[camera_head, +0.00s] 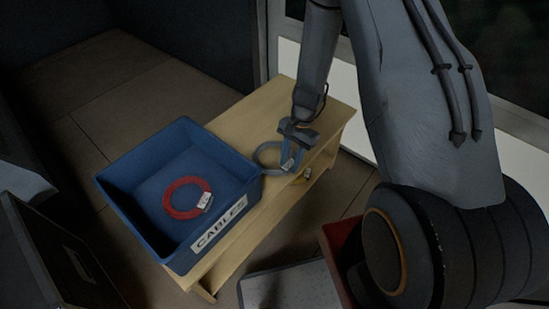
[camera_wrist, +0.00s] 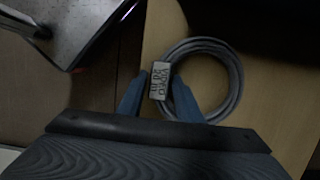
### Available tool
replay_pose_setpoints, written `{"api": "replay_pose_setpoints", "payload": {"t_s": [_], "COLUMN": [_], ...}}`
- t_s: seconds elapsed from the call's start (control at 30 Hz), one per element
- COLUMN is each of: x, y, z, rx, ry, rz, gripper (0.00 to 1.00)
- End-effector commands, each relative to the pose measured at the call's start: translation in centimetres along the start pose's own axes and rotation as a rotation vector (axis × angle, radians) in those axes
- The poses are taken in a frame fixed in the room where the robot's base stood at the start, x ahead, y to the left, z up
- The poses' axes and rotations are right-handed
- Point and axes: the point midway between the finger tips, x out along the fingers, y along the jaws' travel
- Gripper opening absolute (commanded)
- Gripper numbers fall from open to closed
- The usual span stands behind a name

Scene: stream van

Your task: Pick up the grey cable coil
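The grey cable coil (camera_head: 265,160) lies on the light wooden table, just right of the blue crate. In the wrist view the coil (camera_wrist: 237,88) shows as a ring with a pale printed tag (camera_wrist: 160,80) on its left side. My gripper (camera_head: 290,155) is low over the coil's right side. In the wrist view its two blue fingers (camera_wrist: 158,76) stand apart, on either side of the tag, with a small gap on the left. They look open and not closed on the coil. Whether a finger touches it cannot be told.
The blue crate (camera_head: 245,176), labelled CABLES, stands on the table (camera_head: 262,222) and holds a red cable coil (camera_head: 169,201). A grey-topped box (camera_head: 290,286) and a red container (camera_head: 338,243) stand in front.

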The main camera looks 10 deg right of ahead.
Motion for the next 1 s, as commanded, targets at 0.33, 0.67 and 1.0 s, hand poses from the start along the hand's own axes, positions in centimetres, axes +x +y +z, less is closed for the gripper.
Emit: {"api": "replay_pose_setpoints", "payload": {"t_s": [0.33, 0.67, 1.0], "x": [0.0, -1.3, -7.1], "y": [0.0, 0.0, -0.1], "z": [0.0, 0.3, 1.9], "rx": [0.000, -0.002, -0.001], "ry": [0.000, 0.001, 0.002], "rz": [0.000, -0.001, -0.003], "gripper": [0.00, 0.00, 0.00]}}
